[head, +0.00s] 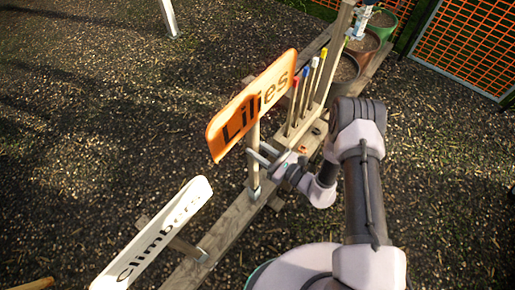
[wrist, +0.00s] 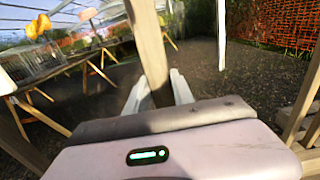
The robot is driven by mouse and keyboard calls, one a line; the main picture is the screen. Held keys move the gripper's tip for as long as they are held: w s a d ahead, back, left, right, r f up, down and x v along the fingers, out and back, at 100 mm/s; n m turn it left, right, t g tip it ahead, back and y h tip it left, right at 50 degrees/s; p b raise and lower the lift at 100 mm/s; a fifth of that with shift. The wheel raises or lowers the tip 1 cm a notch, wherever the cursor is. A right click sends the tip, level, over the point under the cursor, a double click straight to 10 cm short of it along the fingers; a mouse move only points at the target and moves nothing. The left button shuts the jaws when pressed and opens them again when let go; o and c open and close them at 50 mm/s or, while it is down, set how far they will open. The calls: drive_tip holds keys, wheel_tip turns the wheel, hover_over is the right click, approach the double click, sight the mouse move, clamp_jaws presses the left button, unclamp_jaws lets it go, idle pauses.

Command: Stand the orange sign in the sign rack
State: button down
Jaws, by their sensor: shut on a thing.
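The orange sign (head: 250,106), lettered "Lilies", is upright on a wooden stake (head: 254,172). My gripper (head: 262,155) is shut on that stake below the board. In the wrist view the stake (wrist: 150,45) runs between the two pale fingers of my gripper (wrist: 158,92), leaning slightly. The sign rack (head: 225,226) is a long wooden beam with grey sockets. The stake's foot is at a grey socket (head: 253,193) on the beam; I cannot tell how deep it sits.
A white "Climbers" sign (head: 155,232) stands at the near end of the beam. Several colour-tipped stakes (head: 305,90) stand just behind the orange sign. Plant pots (head: 362,48) stand at the far end.

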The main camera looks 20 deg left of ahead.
drive_tip(key=shift+f, duration=0.15)
drive_tip(key=shift+f+b, duration=0.75)
drive_tip(key=shift+b, duration=0.15)
drive_tip(key=shift+f, duration=0.1)
drive_tip(key=shift+f+b, duration=1.3)
drive_tip(key=shift+f, duration=0.1)
drive_tip(key=shift+f+b, duration=1.3)
drive_tip(key=shift+f, duration=0.2)
